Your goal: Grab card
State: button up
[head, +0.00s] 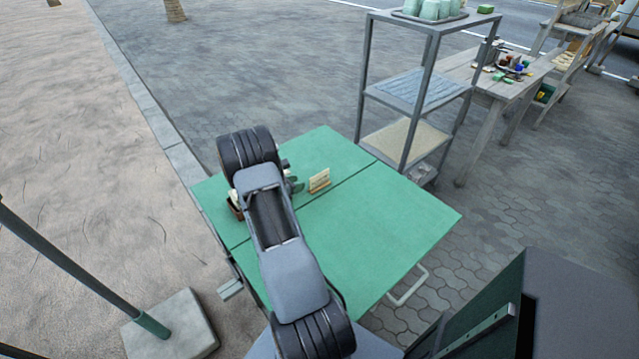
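A small cream card (320,180) with an orange-brown lower edge stands upright on the green folding table (385,230), near the seam across its top. My arm reaches over the left part of the table. The end of my arm, with my gripper (290,178), is mostly hidden behind my own arm links. Only small dark and green bits show just left of the card, and a gap of green tabletop seems to lie between them and the card. I cannot tell whether the fingers are open or shut.
A brown box or tray (235,205) is partly hidden behind my arm at the table's left edge. A grey metal shelf (408,95) stands behind the table. A wooden bench (492,85) with clutter stands farther right. The table's right half is clear.

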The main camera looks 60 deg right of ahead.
aim_at(311, 191)
jog(key=shift+x, duration=3.6)
jog(key=shift+a+f, duration=0.1)
grip_shut()
